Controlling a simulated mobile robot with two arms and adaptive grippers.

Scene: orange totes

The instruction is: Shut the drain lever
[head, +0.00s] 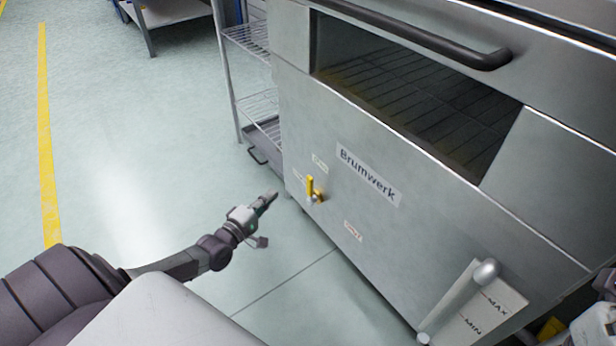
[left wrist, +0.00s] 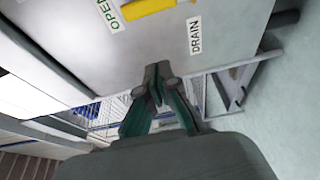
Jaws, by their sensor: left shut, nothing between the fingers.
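The yellow drain lever (head: 311,187) sits on the front of the steel machine, low and near its left edge. It points upward, toward a small label above it. In the left wrist view, part of the yellow lever (left wrist: 150,6) shows at the top edge, between the OPEN label (left wrist: 108,12) and the DRAIN label (left wrist: 195,36). My left gripper (head: 270,198) is shut and empty, left of the lever and apart from it. Its closed fingertips (left wrist: 156,72) show below the lever in the left wrist view.
The machine front (head: 400,235) has a Brumwerk plate (head: 369,176), a lower small label (head: 353,231) and a MIN/MAX gauge (head: 470,310). A dark handle bar (head: 430,38) runs along the top. A wire rack (head: 250,75) stands behind. The floor at left is clear.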

